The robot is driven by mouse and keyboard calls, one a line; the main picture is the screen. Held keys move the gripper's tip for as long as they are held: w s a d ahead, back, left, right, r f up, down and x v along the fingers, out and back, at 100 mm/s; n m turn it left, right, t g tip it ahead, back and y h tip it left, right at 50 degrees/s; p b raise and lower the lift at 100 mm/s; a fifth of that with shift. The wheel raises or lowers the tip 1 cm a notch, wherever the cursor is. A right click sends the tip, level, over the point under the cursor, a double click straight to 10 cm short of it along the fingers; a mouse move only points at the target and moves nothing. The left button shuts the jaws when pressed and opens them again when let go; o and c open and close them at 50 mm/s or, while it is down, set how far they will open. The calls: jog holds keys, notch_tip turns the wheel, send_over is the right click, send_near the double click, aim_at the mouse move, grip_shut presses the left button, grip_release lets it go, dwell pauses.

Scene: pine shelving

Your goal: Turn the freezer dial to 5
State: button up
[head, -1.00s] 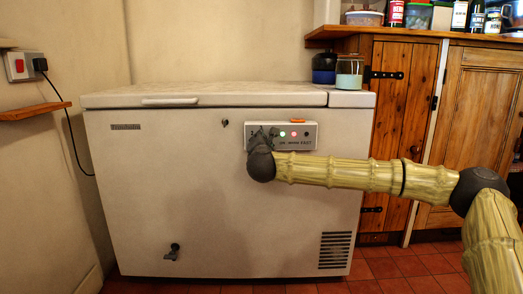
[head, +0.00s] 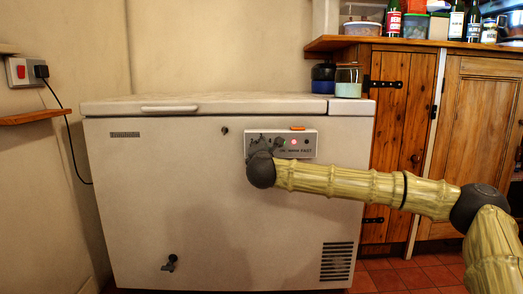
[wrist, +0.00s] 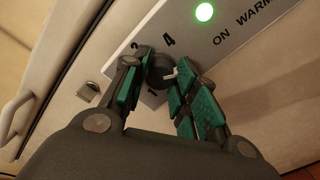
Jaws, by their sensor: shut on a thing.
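The dial (wrist: 158,72) is a dark round knob with a white pointer mark, at the left end of the freezer's control panel (wrist: 240,22). Figure 4 shows above it and 1 below it in the wrist view; no 5 is visible. The pointer mark is on the knob's right side, near the right finger. My gripper (wrist: 163,66) is shut on the dial, one green-padded finger on each side. In the head view my gripper (head: 262,146) is at the panel's left end and the wrist hides most of the dial. The white chest freezer (head: 200,190) is closed.
A green light (wrist: 204,12) is lit beside the dial; a red one (head: 293,142) is lit further right. A small metal lock (wrist: 88,91) is left of the panel. A wall socket (head: 26,71) is at left.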

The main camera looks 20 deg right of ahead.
jog(key=o, duration=1)
jog(key=shift+d+f, duration=0.1)
jog(key=shift+s, duration=0.1)
jog(key=v, duration=1.1)
jog(key=shift+s, duration=0.35)
